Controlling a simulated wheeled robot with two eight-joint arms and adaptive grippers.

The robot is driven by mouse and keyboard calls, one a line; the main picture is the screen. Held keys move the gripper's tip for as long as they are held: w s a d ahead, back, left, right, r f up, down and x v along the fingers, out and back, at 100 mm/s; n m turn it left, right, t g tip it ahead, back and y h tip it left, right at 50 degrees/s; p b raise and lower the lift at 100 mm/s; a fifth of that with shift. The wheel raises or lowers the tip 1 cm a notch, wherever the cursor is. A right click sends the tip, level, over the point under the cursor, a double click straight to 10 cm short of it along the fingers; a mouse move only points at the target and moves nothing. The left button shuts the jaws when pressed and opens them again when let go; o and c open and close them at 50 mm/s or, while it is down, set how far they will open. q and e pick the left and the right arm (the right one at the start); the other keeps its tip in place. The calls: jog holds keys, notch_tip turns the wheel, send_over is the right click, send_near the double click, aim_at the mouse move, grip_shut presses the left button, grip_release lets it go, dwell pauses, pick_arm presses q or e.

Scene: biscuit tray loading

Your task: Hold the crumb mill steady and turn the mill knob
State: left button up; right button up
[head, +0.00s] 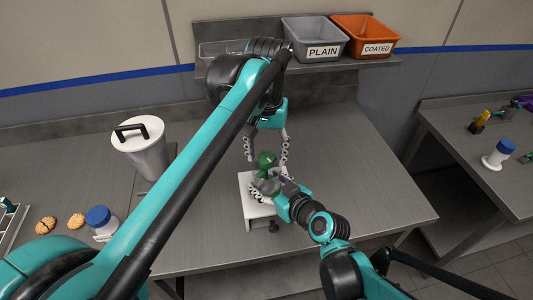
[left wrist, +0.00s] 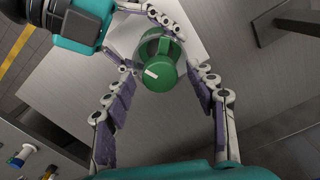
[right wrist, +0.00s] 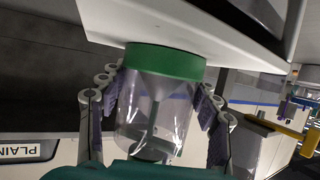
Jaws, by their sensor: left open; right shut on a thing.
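The crumb mill has a clear body (right wrist: 150,118) with a green band (right wrist: 165,62), and it stands on a white base (head: 258,212). Its green knob (head: 265,158) is on top; in the left wrist view the knob (left wrist: 158,72) shows a white mark. My right gripper (head: 267,184) is shut on the mill's body, with a finger on each side in the right wrist view. My left gripper (head: 266,155) is open above the mill. Its fingers stand either side of the knob with visible gaps, so they appear not to touch it.
A lidded canister (head: 145,155), a blue-capped jar (head: 101,220) and biscuits (head: 46,225) stand to the left. A grey PLAIN bin (head: 315,38) and an orange COATED bin (head: 365,36) sit on the back shelf. The table right of the mill (head: 365,190) is clear.

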pick_arm(q)
jog(key=shift+f, duration=0.25)
jog(key=shift+c, duration=0.2)
jog(key=c, duration=1.1)
jog(key=m, duration=0.5)
jog(key=shift+m, duration=0.4)
jog(key=m, duration=0.6)
jog(key=shift+m, duration=0.4)
